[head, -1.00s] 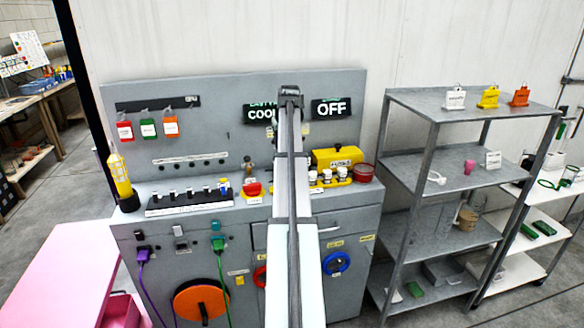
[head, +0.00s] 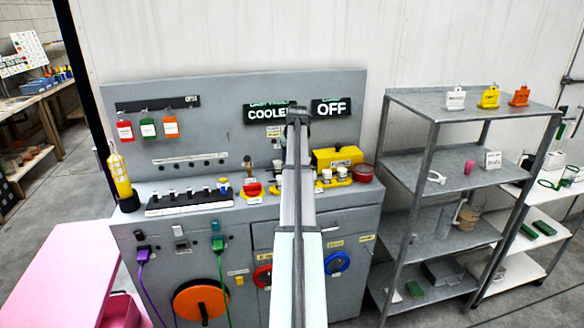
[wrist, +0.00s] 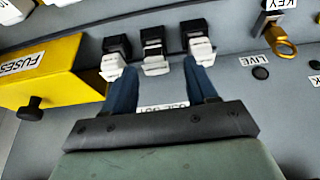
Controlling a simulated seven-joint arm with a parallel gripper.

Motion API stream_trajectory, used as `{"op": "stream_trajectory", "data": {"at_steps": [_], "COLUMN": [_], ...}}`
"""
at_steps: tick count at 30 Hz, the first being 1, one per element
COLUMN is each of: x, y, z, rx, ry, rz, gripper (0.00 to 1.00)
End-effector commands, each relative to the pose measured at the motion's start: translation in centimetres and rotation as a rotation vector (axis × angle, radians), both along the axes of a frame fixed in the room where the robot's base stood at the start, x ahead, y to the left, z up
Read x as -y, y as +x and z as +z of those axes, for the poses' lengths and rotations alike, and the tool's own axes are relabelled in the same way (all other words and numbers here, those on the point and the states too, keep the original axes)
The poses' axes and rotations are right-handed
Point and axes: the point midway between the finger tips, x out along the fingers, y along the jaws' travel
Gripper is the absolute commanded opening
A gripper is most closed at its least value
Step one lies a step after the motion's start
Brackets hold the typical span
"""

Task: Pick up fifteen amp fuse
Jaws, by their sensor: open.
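In the wrist view my gripper (wrist: 160,66) is open, its two blue fingers pointing at a row of three black holders with white blocks. The middle white block (wrist: 155,66) lies between the fingertips in the picture. The left white block (wrist: 112,67) is by the left fingertip, and the right white block (wrist: 201,50) is by the right one. No amp rating is readable, so I cannot tell which is the fifteen amp fuse, nor whether the fingers touch any block. In the head view my arm hides the gripper.
A yellow box labelled FUSES (wrist: 45,72) with a black knob stands left of the row in the wrist view. A brass key ring (wrist: 281,42) hangs at right. In the head view, a grey shelf unit (head: 450,110) stands right of the bench (head: 200,240).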

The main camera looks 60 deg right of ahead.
Motion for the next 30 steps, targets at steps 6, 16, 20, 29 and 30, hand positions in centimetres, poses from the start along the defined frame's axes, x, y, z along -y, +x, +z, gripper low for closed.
{"op": "stream_trajectory", "data": {"at_steps": [6,16,20,29,30], "x": [1.2,2.6,2.6,2.5,2.5], "y": [0.6,1.5,1.5,1.5,1.5], "z": [-1.3,-4.3,-4.3,-4.3,-4.3], "rx": [-0.001,-0.001,0.000,0.000,0.000], "ry": [0.001,-0.001,-0.001,-0.001,-0.001], "rz": [0.000,0.000,0.000,0.000,0.000], "gripper": [0.57,0.57,0.57,0.35,0.32]}}
